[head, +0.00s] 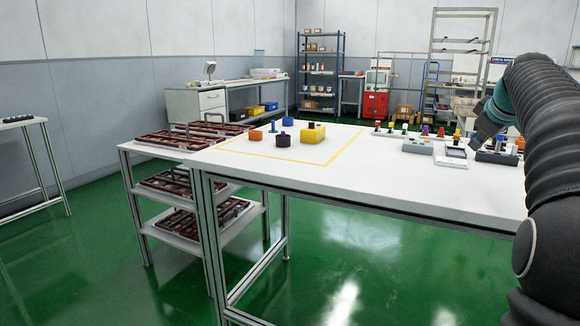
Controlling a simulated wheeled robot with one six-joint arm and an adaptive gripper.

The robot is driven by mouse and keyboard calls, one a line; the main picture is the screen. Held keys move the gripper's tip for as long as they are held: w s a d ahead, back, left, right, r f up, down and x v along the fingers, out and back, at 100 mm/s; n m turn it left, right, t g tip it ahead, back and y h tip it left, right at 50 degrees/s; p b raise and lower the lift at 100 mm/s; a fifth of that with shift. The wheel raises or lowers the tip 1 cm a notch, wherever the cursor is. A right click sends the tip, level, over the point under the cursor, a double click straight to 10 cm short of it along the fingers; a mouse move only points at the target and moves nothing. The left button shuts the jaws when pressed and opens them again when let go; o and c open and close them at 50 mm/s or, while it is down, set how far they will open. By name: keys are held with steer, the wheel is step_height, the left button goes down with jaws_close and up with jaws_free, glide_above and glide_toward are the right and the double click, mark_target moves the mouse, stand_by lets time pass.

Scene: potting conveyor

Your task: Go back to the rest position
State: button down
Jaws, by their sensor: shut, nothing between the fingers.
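My gripper (474,143) is at the right, low over the far right part of the white table (400,188), at the end of my dark-sleeved arm. It looks shut and empty, small in the view and partly overlapping the devices behind it. A grey device (417,147) and a white tray-like holder (452,163) stand close beside it on the table. A dark grey device (497,156) stands just right of it. I cannot tell whether the gripper touches any of them.
A yellow outline on the table's left holds a yellow block (312,133), an orange part (255,136) and a dark round part (283,141). Several coloured pieces stand in a row at the back right. A rack (133,148) with brown trays stands left. Green floor is clear in front.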

steer(key=shift+m+g+y, duration=0.4)
steer(key=shift+m, duration=0.4)
steer(key=s+a+f, duration=0.1)
steer(key=s+a, duration=0.1)
steer(key=a, duration=0.2)
steer(key=s+a+f, duration=0.1)
steer(key=s+a, duration=0.2)
steer(key=a, duration=0.1)
steer(key=s+a+f, duration=0.1)
steer(key=s+a, duration=0.1)
steer(key=a, duration=0.1)
steer(key=shift+s+a, duration=0.2)
steer(key=shift+a, duration=0.2)
steer(key=s+a+f+m, duration=0.1)
steer(key=s+a+f, duration=0.4)
steer(key=s+f, duration=0.2)
steer(key=s+a+f+m+g, duration=0.1)
steer(key=s+a+f, duration=0.5)
steer(key=s, duration=0.5)
steer(key=s+a+f+m+g+y, duration=0.1)
steer(key=s+a+f+m, duration=0.1)
steer(key=s+a+f, duration=0.3)
steer(key=s+f, duration=0.4)
steer(key=s, duration=0.1)
steer(key=shift+a, duration=0.35)
